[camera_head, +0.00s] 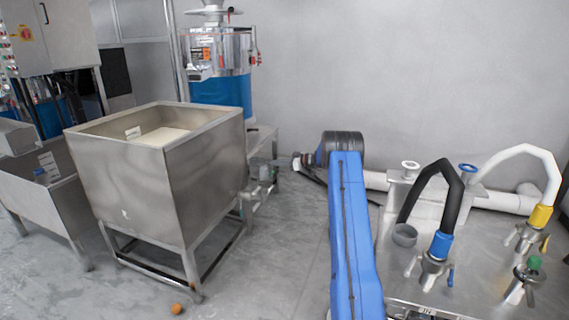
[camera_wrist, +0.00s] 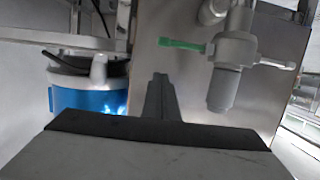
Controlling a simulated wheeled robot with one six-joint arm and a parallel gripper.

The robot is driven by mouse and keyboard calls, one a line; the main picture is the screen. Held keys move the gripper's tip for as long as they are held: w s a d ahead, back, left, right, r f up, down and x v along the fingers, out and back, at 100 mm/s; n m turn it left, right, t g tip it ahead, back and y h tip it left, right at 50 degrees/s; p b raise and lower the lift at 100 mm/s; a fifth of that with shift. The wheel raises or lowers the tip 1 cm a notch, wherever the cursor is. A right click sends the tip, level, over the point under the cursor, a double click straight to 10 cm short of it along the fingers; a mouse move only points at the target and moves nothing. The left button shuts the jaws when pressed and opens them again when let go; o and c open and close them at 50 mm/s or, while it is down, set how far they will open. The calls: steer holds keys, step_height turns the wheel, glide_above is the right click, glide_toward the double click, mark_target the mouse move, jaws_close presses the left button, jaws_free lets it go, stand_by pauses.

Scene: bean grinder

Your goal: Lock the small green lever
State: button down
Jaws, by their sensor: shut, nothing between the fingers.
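The small green lever (camera_wrist: 182,44) shows in the wrist view. It sticks out roughly level to the left from a grey metal valve (camera_wrist: 235,52) on a steel panel. A grey stub sticks out on the valve's other side, and a rounded grey spout hangs below. My gripper (camera_wrist: 160,78) is shut and empty, at the lower middle of the wrist view. Its tips appear below and a little left of the lever, with a visible gap in the picture. The depth between them is hard to tell. I cannot make out this lever in the head view.
A blue and grey vessel (camera_wrist: 88,92) stands left in the wrist view. In the head view, a steel hopper (camera_head: 170,185) stands left, a blue-based machine (camera_head: 220,88) behind it. A steel bench (camera_head: 400,270) with black and white hoses is right.

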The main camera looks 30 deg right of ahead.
steer(key=shift+s+f, duration=0.1)
steer(key=shift+f, duration=1.7)
steer(key=shift+d+f+m, duration=0.15)
steer(key=shift+f+m, duration=0.05)
steer(key=shift+m, duration=0.1)
step_height(320, 180, down, 8)
steer(key=s+a+m+g+y, duration=0.1)
steer(key=m+y, duration=0.3)
steer(key=m, duration=0.7)
steer(key=shift+s+a+m, duration=0.25)
steer(key=shift+a+m, duration=0.05)
steer(key=shift+a, duration=0.2)
steer(key=shift+a+f, duration=0.1)
steer(key=shift+f, duration=0.05)
steer(key=shift+s, duration=0.1)
